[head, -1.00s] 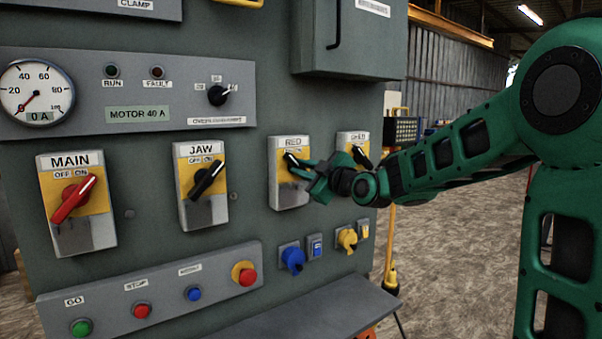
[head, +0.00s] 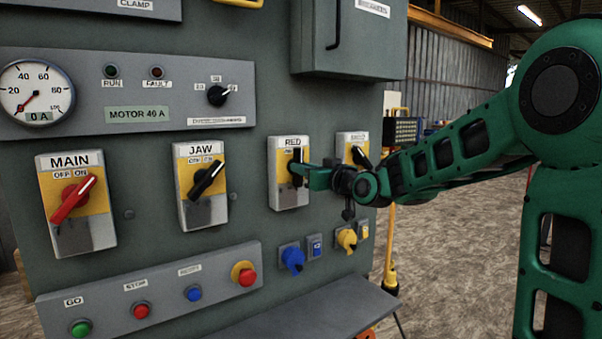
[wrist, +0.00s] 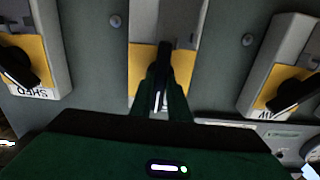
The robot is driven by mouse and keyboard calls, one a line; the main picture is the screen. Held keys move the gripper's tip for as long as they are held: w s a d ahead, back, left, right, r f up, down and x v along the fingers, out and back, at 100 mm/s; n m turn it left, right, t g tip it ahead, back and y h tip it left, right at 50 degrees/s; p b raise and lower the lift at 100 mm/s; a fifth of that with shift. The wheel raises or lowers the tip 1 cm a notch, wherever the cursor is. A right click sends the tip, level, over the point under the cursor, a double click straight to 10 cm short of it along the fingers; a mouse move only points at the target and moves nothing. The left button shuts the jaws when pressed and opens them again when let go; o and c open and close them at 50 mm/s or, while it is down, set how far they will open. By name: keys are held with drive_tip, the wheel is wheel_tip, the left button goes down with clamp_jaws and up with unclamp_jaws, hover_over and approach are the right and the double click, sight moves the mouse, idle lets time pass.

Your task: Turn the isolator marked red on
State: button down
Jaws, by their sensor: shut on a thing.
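The RED isolator (head: 290,196) is a grey and yellow box with a black rotary handle (head: 297,162) on the panel's right half. My green gripper (head: 308,177) reaches it from the right and is shut on the handle. The handle stands about upright, between the OFF and ON marks. In the wrist view, which is upside down, the fingers (wrist: 163,98) lie on both sides of the black handle (wrist: 163,62). The fingers hide part of the handle.
The JAW isolator (head: 205,214) stands left of it and MAIN (head: 80,236) farther left; both handles tilt upper right. Another isolator, SHED (head: 345,142), is close on the right, partly behind my wrist. Blue (head: 292,258) and yellow (head: 347,238) plugs sit below. A shelf (head: 310,315) juts out underneath.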

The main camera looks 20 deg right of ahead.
drive_tip(key=shift+d+f+m, duration=0.1)
drive_tip(key=shift+m, duration=2)
drive_tip(key=shift+d+f+m, duration=0.1)
drive_tip(key=shift+m, duration=2)
drive_tip(key=c, duration=1.7)
unclamp_jaws()
drive_tip(key=shift+r, duration=0.1)
drive_tip(key=v, duration=1)
drive_tip(key=shift+s+d, duration=0.1)
drive_tip(key=shift+s, duration=0.15)
